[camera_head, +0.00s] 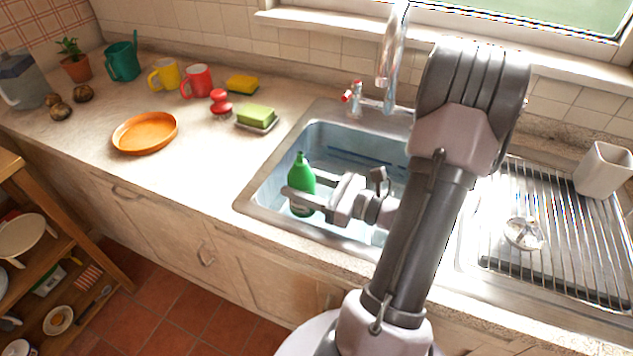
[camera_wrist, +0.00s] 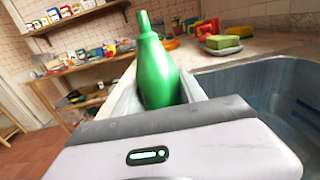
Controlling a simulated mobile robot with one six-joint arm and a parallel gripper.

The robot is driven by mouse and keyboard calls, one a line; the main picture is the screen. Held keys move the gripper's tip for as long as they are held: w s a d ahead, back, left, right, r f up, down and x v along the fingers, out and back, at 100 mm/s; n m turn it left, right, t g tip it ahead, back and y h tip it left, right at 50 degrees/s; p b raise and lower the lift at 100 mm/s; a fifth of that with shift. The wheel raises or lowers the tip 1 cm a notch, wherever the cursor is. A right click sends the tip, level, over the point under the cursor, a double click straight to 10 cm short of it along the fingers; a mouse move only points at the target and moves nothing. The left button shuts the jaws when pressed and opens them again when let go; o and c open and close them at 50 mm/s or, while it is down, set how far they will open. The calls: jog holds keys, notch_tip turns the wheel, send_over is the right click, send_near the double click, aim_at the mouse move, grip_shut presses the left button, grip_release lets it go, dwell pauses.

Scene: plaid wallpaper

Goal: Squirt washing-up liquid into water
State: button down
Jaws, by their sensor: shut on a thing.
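A green bottle of washing-up liquid (camera_head: 301,179) stands roughly upright between the fingers of my gripper (camera_head: 300,187), over the left part of the sink. My gripper is shut on it. The bottle also shows in the wrist view (camera_wrist: 157,70), with its narrow neck at the top. Its lower end shows a pale patch in the head view; I cannot tell how far its base is from the water. The sink basin (camera_head: 275,185) holds bluish water (camera_head: 345,150). My arm hides the basin's right part.
A green sponge on a dish (camera_head: 256,117), a red brush (camera_head: 219,101), red mug (camera_head: 197,81), yellow mug (camera_head: 164,76) and orange plate (camera_head: 145,133) stand on the counter to the left. The tap (camera_head: 388,70) rises behind the basin. A drying rack (camera_head: 560,245) lies right.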

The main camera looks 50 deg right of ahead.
jog(key=shift+r+m+p, duration=0.2)
jog(key=shift+m+p, duration=0.2)
jog(key=shift+p, duration=0.1)
